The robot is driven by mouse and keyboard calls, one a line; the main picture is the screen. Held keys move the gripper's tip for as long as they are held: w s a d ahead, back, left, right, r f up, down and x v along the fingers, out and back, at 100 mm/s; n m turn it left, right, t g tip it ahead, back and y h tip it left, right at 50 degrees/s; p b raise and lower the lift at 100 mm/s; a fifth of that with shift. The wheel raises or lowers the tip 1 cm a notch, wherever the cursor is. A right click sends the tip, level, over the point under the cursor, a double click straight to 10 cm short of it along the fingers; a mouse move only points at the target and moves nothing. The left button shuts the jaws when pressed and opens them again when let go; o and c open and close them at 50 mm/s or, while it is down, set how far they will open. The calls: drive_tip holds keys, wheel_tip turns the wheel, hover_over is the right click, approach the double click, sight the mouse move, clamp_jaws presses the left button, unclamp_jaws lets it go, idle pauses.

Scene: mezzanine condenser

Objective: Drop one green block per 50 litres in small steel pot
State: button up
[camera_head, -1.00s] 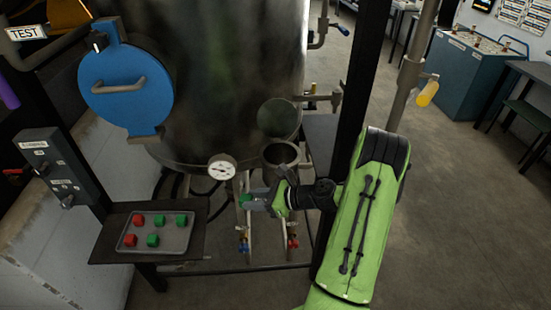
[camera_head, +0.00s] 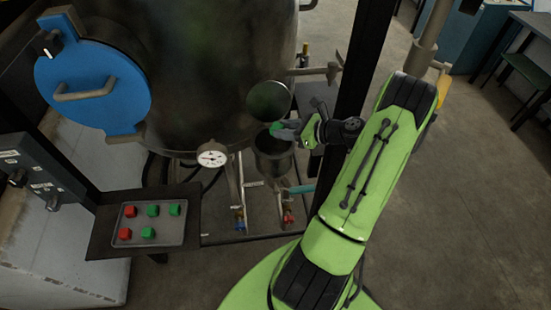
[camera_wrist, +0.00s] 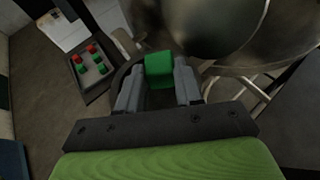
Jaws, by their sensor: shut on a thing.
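My gripper (camera_head: 291,130) is shut on a green block (camera_head: 277,127). In the wrist view the green block (camera_wrist: 158,69) sits between the two grey fingers of my gripper (camera_wrist: 159,85). The small steel pot (camera_head: 272,158) stands below the tank, and my gripper holds the block above or at its rim; its inside is mostly hidden. A tray (camera_head: 186,240) at lower left holds green blocks (camera_head: 152,210) and red blocks (camera_head: 131,211). The tray also shows in the wrist view (camera_wrist: 85,82). A white round gauge (camera_head: 212,155) is on the tank, its reading too small to tell.
The large steel tank (camera_head: 215,75) stands behind the pot, with a blue hatch (camera_head: 93,85) at its left. A dark upright post (camera_head: 350,100) stands close behind my arm. A control box (camera_head: 40,175) is at far left. Floor at right is open.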

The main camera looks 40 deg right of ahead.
wheel_tip(320, 180, down, 3)
drive_tip(key=shift+r+b, duration=0.2)
drive_tip(key=shift+b, duration=0.35)
drive_tip(key=o, duration=1.1)
drive_tip(key=shift+w, duration=0.1)
drive_tip(key=v, duration=1.6)
drive_tip(key=shift+p, duration=0.3)
drive_tip(key=shift+w, duration=0.1)
